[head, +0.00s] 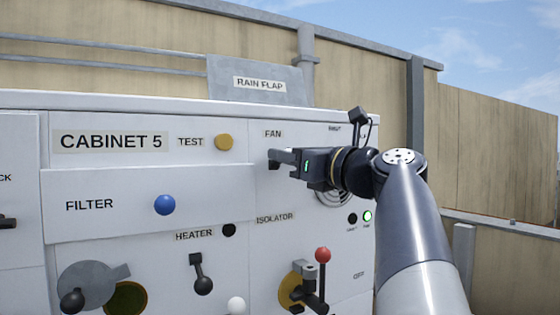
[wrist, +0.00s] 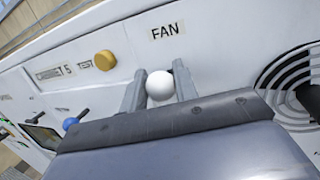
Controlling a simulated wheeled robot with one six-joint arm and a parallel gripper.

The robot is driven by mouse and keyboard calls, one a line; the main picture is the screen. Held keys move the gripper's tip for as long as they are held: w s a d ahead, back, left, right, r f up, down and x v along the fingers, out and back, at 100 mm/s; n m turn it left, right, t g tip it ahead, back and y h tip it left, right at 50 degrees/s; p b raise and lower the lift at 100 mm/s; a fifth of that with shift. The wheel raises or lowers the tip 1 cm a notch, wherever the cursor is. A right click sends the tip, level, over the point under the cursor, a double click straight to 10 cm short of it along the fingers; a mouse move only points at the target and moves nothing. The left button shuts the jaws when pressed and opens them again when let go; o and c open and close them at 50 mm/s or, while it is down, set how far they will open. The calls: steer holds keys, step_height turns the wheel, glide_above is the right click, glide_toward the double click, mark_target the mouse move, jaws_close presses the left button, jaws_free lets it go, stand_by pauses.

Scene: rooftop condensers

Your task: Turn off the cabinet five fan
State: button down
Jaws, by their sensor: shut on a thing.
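Cabinet 5 (head: 110,170) is a white panel with labels and controls. The FAN label (head: 273,134) is on its upper right, and it also shows in the wrist view (wrist: 168,30). Just under this label a round white knob (wrist: 159,85) sits between the two fingers of my gripper (head: 281,158). My gripper is shut on the white knob, with a finger on each side. In the head view the fingers and gripper body hide the knob. Whatever the knob is mounted on is hidden too.
A yellow TEST button (head: 224,142) is left of my gripper. Below are a blue FILTER knob (head: 164,205), a black HEATER lever (head: 203,284) and a red-knobbed ISOLATOR lever (head: 322,256). A green lamp (head: 367,216) glows beside a dark one (head: 352,218). A round grille (wrist: 295,85) is right.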

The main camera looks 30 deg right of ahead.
step_height(320, 180, down, 5)
steer(key=n+t+y+b, duration=0.2)
steer(key=t+b, duration=0.1)
steer(key=b, duration=0.5)
steer(key=n+t+y+b, duration=0.2)
steer(key=t+y+b, duration=0.1)
steer(key=b, duration=0.6)
steer(key=shift+r+y, duration=0.2)
steer(key=shift+y, duration=0.1)
steer(key=shift+r+n+y, duration=0.1)
steer(key=shift+n+y, duration=0.2)
steer(key=shift+n, duration=0.1)
steer(key=c, duration=1.1)
jaws_free()
steer(key=shift+w, duration=0.15)
steer(key=shift+c, duration=0.2)
steer(key=b+v, duration=0.4)
steer(key=v, duration=0.6)
steer(key=shift+f, duration=0.4)
